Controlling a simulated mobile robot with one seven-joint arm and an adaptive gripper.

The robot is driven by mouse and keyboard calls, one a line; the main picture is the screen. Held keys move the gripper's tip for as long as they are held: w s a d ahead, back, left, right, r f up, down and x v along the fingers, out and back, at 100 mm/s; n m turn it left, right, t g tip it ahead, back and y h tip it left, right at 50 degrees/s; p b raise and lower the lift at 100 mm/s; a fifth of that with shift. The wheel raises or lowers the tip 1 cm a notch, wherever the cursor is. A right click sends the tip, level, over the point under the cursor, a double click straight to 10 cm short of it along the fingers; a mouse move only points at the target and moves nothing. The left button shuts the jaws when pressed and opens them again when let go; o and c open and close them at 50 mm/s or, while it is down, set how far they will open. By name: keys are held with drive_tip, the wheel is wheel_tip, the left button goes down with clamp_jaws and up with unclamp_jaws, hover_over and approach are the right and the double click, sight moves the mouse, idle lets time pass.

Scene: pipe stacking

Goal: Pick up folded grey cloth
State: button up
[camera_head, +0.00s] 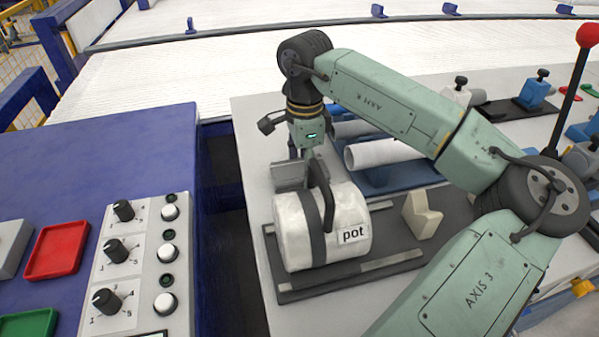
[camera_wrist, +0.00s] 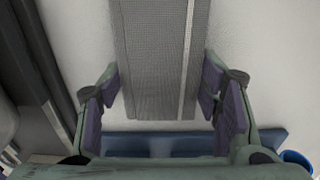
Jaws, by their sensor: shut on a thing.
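The folded grey cloth (camera_wrist: 155,60) is a flat, woven-looking grey strip with a pale line along its right side. In the wrist view it runs from the top edge down between the two purple-padded fingers of my gripper (camera_wrist: 160,88), which is shut on it across its width. In the head view my gripper (camera_head: 306,150) points down just behind the white pot, and a grey piece of the cloth (camera_head: 287,177) shows beside it. The fingertips are mostly hidden there, and I cannot tell whether the cloth touches the table.
The white cylinder labelled "pot" (camera_head: 296,240), with a dark band and handle, stands close in front on a dark plate (camera_head: 300,290). A cream block (camera_head: 421,216) and a white pipe (camera_head: 380,153) are to the right. A blue control panel (camera_head: 60,180) is left across a gap.

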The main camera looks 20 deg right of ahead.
drive_tip(key=shift+c, duration=0.5)
drive_tip(key=shift+r, duration=0.1)
drive_tip(key=shift+r, duration=0.4)
wheel_tip(320, 180, up, 9)
drive_tip(key=b, duration=0.1)
drive_tip(key=o, duration=0.6)
drive_tip(key=c, duration=0.5)
